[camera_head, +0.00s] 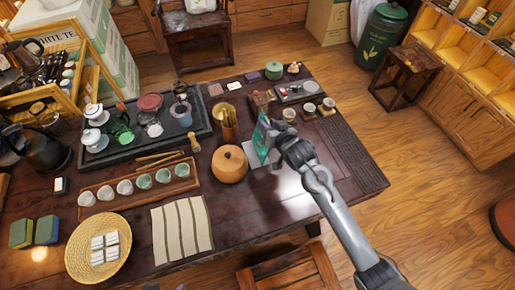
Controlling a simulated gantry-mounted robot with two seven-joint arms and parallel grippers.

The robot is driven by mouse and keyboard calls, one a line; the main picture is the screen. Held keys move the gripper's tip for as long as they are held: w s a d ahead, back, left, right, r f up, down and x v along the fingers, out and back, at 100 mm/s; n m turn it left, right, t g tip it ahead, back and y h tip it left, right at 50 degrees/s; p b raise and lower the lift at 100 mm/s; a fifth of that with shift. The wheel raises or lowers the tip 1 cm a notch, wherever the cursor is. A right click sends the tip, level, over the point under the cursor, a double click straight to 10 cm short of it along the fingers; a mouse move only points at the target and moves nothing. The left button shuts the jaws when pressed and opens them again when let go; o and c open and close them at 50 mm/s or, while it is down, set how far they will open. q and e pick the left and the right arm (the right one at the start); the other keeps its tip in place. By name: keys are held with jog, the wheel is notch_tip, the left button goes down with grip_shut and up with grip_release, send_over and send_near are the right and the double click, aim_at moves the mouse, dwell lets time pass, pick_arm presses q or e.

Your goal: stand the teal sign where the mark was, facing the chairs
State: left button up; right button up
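The teal sign (261,141) stands about upright on the dark table, seen nearly edge-on, just right of the round orange-brown pot. A pale grey flat patch (250,158) shows at its foot; I cannot tell whether it is the sign's base or a mat. My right gripper (274,143) comes in from the lower right and is right at the sign's right side. Its fingers are small and dark and partly hidden by the wrist, so I cannot tell whether they are closed on the sign. My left gripper is out of view. No separate mark is clear.
A dark chair (197,38) stands beyond the table and another wooden chair (290,272) at its near side. The orange-brown pot (230,164) and a brush holder (228,124) crowd the sign's left. Small cups (289,115) stand behind right. The table's right end is clear.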

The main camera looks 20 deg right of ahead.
jog(key=shift+c, duration=0.3)
grip_shut()
